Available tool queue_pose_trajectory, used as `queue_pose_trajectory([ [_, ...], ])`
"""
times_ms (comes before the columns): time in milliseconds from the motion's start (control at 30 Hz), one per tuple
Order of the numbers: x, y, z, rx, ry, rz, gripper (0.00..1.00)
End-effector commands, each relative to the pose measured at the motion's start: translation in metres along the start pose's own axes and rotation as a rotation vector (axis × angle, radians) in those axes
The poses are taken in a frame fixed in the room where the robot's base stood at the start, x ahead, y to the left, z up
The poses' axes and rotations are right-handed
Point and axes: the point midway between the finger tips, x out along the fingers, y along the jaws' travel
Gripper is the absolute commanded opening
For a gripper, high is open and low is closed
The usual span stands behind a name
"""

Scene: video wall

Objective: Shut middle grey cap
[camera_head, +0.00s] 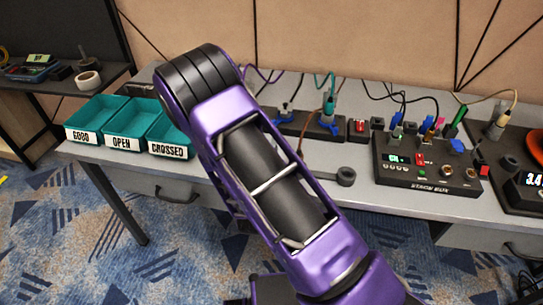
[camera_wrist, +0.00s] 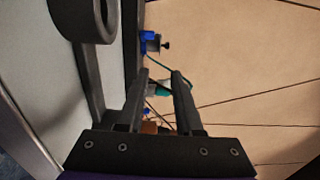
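My gripper (camera_wrist: 160,80) shows in the wrist view with its two fingers apart and nothing seen gripped. Beyond the gap are a teal-green connector (camera_wrist: 163,87) and a blue clamp-like part (camera_wrist: 149,43). A dark grey ring-shaped part (camera_wrist: 84,16), perhaps a cap, stands beside a long dark strip at the upper left, apart from the fingers. In the head view, a dark round grey piece (camera_head: 346,176) lies near the bench's front edge. I cannot tell which part is the middle grey cap. My arm hides the gripper and part of the bench there.
Teal bins (camera_head: 97,108) labelled GOOD, OPEN and CROSSED stand at the bench's left. A black device box (camera_head: 425,176) with plugged cables stands to the right. A dark strip (camera_head: 298,124) with blue clamps lies towards the back wall. Bare bench (camera_head: 375,196) shows near the front edge.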

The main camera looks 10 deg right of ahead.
Motion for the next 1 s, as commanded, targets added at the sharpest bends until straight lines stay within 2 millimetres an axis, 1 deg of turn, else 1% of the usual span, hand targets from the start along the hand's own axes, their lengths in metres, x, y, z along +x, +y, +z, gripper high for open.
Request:
queue_pose_trajectory([
  [33, -0.009, 0.0, 0.0, -0.001, -0.002, 0.002, 0.34],
  [100, -0.018, 0.001, 0.0, 0.0, 0.0, 0.001, 0.34],
  [233, -0.029, 0.0, 0.0, 0.0, -0.001, 0.0, 0.34],
  [367, -0.032, 0.0, 0.0, 0.0, 0.001, -0.001, 0.34],
  [800, -0.031, -0.001, 0.001, 0.0, -0.001, -0.002, 0.34],
  [867, -0.028, -0.006, 0.005, 0.0, -0.013, -0.008, 0.34],
  [933, -0.02, -0.02, 0.018, -0.008, -0.045, -0.025, 0.34],
  [967, -0.015, -0.028, 0.026, -0.013, -0.066, -0.035, 0.34],
  [1000, -0.008, -0.043, 0.039, -0.024, -0.1, -0.054, 0.34],
])
